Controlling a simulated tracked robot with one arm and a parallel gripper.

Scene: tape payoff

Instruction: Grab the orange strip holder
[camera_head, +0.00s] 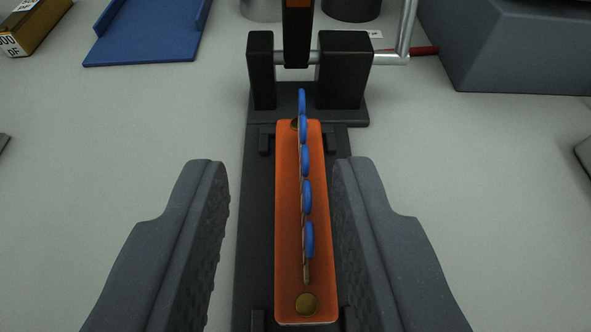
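The orange strip holder (288,240) lies lengthwise on a black base in the middle of the head camera view. It carries a thin strip with several blue oval pieces along it and a brass-coloured round knob at its near end. My gripper (281,190) is open, with one grey finger on each side of the holder. The left finger is clearly apart from the holder. The right finger is closer to its edge, and I cannot tell if it touches. The lower parts of the fingers run out of the picture.
A black stand (345,75) with a crossbar and a grey crank (405,35) rises just beyond the holder. A blue tray (145,30) and a cardboard box (35,25) are at the back left. A large grey block (520,50) is at the back right.

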